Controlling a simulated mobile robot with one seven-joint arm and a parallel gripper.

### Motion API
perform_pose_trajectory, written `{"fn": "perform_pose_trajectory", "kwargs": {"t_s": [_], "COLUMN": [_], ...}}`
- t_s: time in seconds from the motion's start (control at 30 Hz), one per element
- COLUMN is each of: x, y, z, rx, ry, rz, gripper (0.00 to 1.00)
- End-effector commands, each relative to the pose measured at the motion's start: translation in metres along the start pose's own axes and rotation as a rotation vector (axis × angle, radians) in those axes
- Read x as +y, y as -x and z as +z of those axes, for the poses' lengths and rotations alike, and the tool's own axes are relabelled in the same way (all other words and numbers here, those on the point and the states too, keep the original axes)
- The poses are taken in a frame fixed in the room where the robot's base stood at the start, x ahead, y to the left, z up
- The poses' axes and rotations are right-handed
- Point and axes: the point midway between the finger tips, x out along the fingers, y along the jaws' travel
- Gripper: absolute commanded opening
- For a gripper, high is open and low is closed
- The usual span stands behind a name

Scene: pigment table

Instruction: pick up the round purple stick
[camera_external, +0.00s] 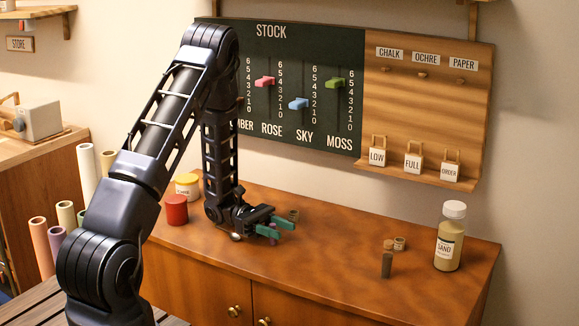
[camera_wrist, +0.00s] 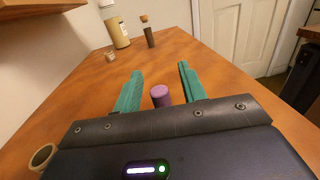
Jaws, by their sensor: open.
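The round purple stick (camera_wrist: 161,95) stands on the wooden table top between the two green fingers of my gripper (camera_wrist: 160,85) in the wrist view, with its flat round top showing and its lower part hidden by the gripper body. In the external view the purple stick (camera_external: 273,232) shows as a small piece between the fingers of my gripper (camera_external: 282,228). My gripper is open and low over the table.
A sand bottle (camera_external: 449,238) and a small dark corked vial (camera_external: 387,262) stand at the table's right. A small ring-like cup (camera_external: 293,215) is just behind the fingers. The table's middle is clear.

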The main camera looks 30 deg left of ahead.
Motion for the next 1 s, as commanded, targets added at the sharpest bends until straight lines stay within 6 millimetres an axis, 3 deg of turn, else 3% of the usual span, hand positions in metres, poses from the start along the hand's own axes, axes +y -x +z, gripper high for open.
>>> {"fn": "perform_pose_trajectory", "kwargs": {"t_s": [0.17,0.4,0.77,1.0], "x": [0.000,0.000,0.000,0.000], "y": [0.000,0.000,0.000,0.001], "z": [0.000,0.000,0.003,0.028], "rx": [0.001,0.001,0.001,0.002], "ry": [0.000,0.000,-0.001,-0.004], "rz": [0.001,0.000,0.000,0.001], "gripper": [0.41,0.00,0.00,0.00]}}
